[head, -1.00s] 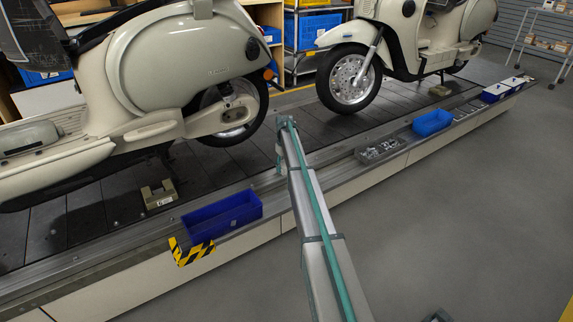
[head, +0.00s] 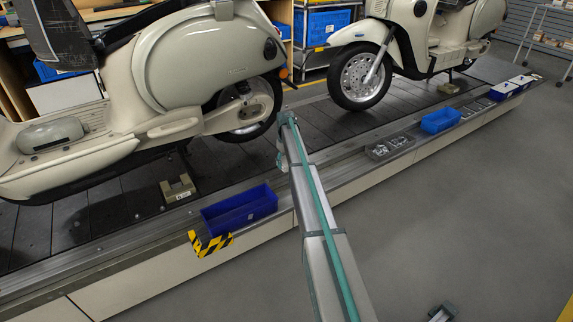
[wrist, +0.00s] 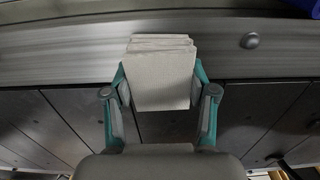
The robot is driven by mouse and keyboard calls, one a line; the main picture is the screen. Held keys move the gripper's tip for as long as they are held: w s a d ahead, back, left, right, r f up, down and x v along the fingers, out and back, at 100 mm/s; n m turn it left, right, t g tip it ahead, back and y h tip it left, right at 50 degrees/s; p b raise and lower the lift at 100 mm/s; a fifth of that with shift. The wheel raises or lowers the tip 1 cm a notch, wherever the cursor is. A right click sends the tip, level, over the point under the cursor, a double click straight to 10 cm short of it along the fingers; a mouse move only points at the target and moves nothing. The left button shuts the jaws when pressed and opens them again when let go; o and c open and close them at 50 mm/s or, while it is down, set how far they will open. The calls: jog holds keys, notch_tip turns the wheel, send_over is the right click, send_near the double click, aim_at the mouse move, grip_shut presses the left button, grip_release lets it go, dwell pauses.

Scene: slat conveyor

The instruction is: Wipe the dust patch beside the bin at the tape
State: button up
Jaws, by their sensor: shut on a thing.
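A blue bin (head: 240,213) sits on the conveyor's near ledge, with yellow-and-black tape (head: 211,245) at its left front corner. A blue edge shows at the top right of the wrist view and looks like a bin (wrist: 304,5). My gripper (wrist: 160,86) is shut on a folded off-white cloth (wrist: 160,78), with a finger on each side. The cloth is over the metal rail and dark slats. In the head view my arm reaches to the right of the bin; the cloth cannot be made out there. I cannot make out the dust patch in either view.
A cream scooter (head: 200,70) stands behind the bin, and another scooter (head: 400,50) farther right. A grey tray of parts (head: 390,147) and a second blue bin (head: 440,121) sit along the ledge.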

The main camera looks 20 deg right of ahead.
jog(key=shift+r+p, duration=1.6)
jog(key=shift+r, duration=1.1)
